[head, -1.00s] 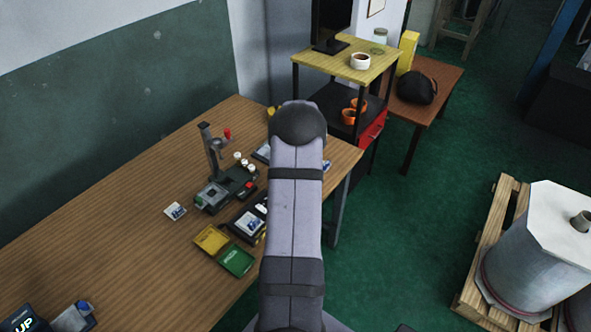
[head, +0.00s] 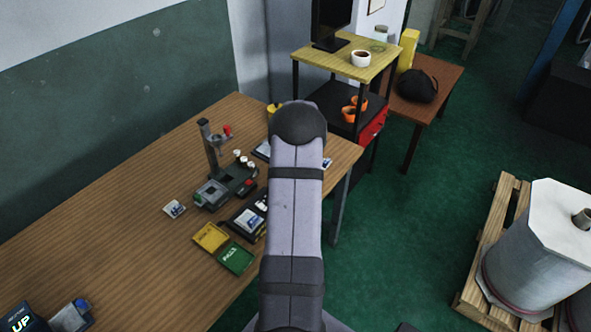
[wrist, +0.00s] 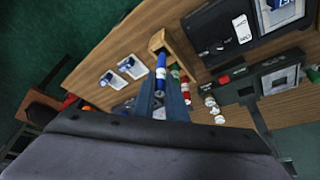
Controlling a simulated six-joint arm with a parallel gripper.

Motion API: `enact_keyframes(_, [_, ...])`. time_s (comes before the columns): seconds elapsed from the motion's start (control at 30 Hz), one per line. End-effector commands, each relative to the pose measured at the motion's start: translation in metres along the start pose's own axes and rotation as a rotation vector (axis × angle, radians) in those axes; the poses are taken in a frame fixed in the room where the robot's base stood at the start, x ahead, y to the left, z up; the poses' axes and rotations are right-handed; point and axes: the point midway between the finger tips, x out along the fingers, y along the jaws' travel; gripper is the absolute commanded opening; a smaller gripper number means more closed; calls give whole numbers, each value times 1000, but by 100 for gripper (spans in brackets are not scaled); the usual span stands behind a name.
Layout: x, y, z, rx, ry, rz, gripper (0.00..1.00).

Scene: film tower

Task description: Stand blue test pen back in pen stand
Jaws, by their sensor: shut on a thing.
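In the wrist view, the blue test pen (wrist: 160,73), with a pale band, is held between the two dark fingers of my gripper (wrist: 161,92). The gripper is shut on it. The pen's far end points toward a light wooden block (wrist: 157,41), which looks like the pen stand. I cannot tell whether the pen touches the block or is inside it. Other coloured pieces, blue-green (wrist: 175,72) and red (wrist: 185,90), show just right of the pen. In the head view my own arm hides the gripper, the pen and the stand.
On the wooden bench (head: 110,235) are a device with an upright post (head: 209,148), a yellow tray (head: 210,237) and a green tray (head: 235,258). The wrist view shows small white-blue cards (wrist: 130,67) and white-capped pieces (wrist: 211,102) nearby. The bench's left part is mostly clear.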

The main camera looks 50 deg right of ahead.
Motion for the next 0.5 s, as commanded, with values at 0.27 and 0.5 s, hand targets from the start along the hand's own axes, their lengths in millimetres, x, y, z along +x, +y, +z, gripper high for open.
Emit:
enact_keyframes(0.27, [4, 0, 2, 0, 0, 0, 0])
enact_keyframes(0.5, [11, 0, 4, 0, 0, 0, 0])
